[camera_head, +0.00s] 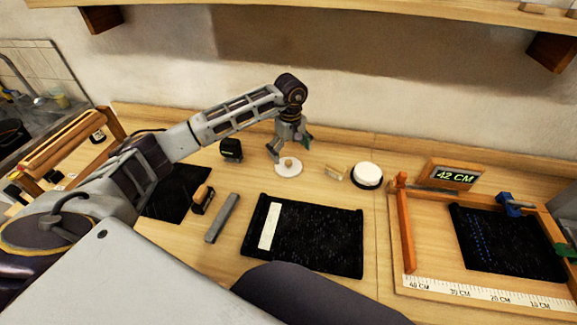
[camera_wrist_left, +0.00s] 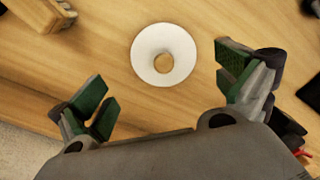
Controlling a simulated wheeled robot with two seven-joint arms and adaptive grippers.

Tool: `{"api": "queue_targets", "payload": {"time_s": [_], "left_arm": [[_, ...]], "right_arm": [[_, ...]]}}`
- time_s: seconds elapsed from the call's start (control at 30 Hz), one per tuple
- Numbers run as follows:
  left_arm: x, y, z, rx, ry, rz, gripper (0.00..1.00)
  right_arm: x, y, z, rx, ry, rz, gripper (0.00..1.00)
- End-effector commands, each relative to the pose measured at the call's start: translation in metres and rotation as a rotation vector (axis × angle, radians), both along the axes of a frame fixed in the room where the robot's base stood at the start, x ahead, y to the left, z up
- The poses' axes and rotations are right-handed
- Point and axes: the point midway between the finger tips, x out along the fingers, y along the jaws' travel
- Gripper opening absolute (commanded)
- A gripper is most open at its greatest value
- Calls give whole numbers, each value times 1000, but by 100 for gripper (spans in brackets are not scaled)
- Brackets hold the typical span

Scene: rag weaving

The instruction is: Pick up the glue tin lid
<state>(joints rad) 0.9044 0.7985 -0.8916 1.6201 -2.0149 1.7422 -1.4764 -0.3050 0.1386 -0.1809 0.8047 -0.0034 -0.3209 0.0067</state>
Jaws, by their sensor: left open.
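The glue tin lid (camera_head: 289,169) is a white disc with a light wooden knob, lying flat on the bench towards the wall. It also shows in the left wrist view (camera_wrist_left: 145,50), with the knob in its middle. My left gripper (camera_head: 290,150) is above the lid, fingers pointing down. In the left wrist view its green-padded fingers (camera_wrist_left: 168,92) are wide apart with nothing between them, and the lid shows just beyond the gap. A round dark tin with a white top (camera_head: 367,175), likely the glue tin, stands to the right. My right gripper is not in view.
A black tool (camera_head: 231,149) is left of the lid. A black woven mat (camera_head: 330,235) lies in front. A wooden frame (camera_head: 408,230) and a "42 CM" display (camera_head: 455,177) are at right.

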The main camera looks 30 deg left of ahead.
Motion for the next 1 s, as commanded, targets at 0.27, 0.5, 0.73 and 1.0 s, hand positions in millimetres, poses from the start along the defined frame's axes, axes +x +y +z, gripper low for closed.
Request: {"api": "queue_targets", "payload": {"time_s": [0.27, 0.5, 0.73, 1.0], "left_arm": [[-2, 2, -14, 0, 1, 1, 100], [-3, 4, -38, 0, 1, 1, 100], [-3, 4, -52, -1, 1, -1, 100], [-3, 4, -52, 0, 0, 0, 100]], "right_arm": [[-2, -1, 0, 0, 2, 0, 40], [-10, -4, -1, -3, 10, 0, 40], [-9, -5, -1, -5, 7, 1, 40], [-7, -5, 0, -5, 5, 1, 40]]}}
